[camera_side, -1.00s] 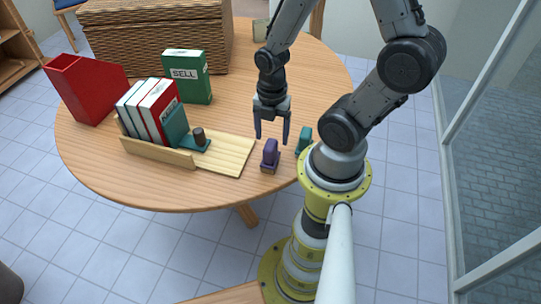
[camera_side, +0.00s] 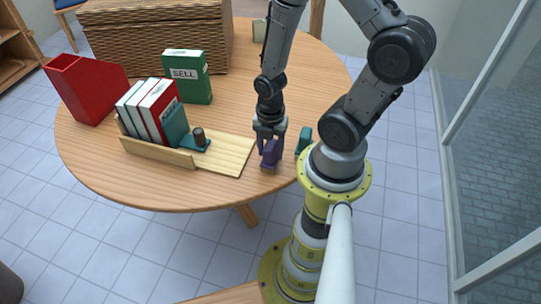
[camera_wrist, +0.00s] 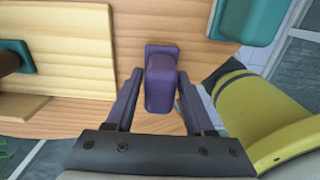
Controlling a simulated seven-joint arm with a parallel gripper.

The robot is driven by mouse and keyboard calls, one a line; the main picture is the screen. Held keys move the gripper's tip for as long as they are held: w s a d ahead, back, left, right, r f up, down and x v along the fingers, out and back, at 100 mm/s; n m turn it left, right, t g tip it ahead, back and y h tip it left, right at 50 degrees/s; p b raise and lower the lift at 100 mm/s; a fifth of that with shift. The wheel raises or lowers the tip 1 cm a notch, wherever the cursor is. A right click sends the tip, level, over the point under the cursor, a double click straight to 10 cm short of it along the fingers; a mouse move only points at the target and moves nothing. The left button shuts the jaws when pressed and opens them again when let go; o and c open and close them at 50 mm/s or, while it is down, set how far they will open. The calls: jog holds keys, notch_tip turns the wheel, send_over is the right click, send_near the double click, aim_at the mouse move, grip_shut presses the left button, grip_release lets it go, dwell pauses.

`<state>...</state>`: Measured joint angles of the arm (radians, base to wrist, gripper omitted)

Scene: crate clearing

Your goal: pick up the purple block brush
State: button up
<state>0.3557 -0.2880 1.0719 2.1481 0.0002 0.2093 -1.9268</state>
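The purple block brush (camera_side: 269,155) stands upright near the table's front edge, just right of the wooden tray. In the wrist view the purple block brush (camera_wrist: 161,86) lies between the two purple fingers. My gripper (camera_side: 270,148) is lowered around it from above. In the wrist view my gripper (camera_wrist: 160,74) has one finger on each side of the brush. The fingers are apart, with a narrow gap visible beside the brush, so it looks open. The lower part of the brush is partly hidden in both views.
A teal block (camera_side: 304,141) stands close on the right. A wooden tray (camera_side: 232,152) on the left holds several books and a teal piece with a dark knob (camera_side: 198,136). A green box (camera_side: 187,78), red holder (camera_side: 86,90) and wicker basket (camera_side: 155,40) stand behind.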

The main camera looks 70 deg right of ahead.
grip_shut()
dwell(1.1)
